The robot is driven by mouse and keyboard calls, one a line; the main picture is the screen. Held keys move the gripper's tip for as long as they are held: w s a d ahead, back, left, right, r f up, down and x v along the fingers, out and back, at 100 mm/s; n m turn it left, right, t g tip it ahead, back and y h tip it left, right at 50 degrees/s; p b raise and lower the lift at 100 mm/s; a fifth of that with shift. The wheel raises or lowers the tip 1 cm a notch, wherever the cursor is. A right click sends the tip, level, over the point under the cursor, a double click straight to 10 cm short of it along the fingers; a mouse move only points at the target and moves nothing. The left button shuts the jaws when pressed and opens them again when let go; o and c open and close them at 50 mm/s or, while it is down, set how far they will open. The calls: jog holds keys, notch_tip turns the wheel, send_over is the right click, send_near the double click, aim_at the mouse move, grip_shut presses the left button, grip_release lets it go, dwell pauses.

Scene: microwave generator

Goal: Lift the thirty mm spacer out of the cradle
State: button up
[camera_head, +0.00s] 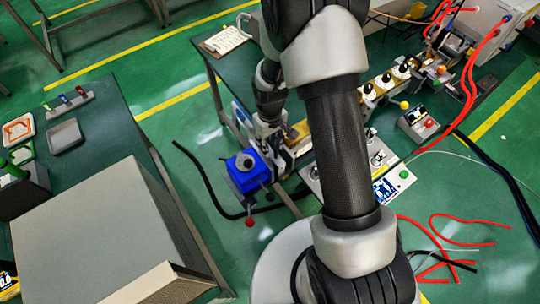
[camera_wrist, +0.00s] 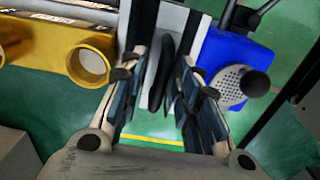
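My gripper (camera_wrist: 160,88) points down between a gold waveguide part and a blue block. Its two fingers stand apart, with dark rounded plates (camera_wrist: 167,68) and a pale grey piece (camera_wrist: 168,20) showing between and beyond them. I cannot tell whether these are the thirty mm spacer and its cradle, or whether the fingers touch them. In the head view my gripper (camera_head: 268,138) is small, beside the blue block (camera_head: 247,172); that block also shows in the wrist view (camera_wrist: 225,52) with a grey perforated knob. No size marking is readable.
Gold waveguide (camera_wrist: 92,65) lies left of my fingers. The bench (camera_head: 222,65) carries more waveguide parts, a small control box (camera_head: 418,124) and red cables (camera_head: 470,85). A side table at left holds a rack with coloured pieces (camera_head: 68,103) and a large grey box (camera_head: 95,235).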

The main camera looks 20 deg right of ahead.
grip_shut()
jog(key=shift+w, duration=0.1)
dwell(0.9)
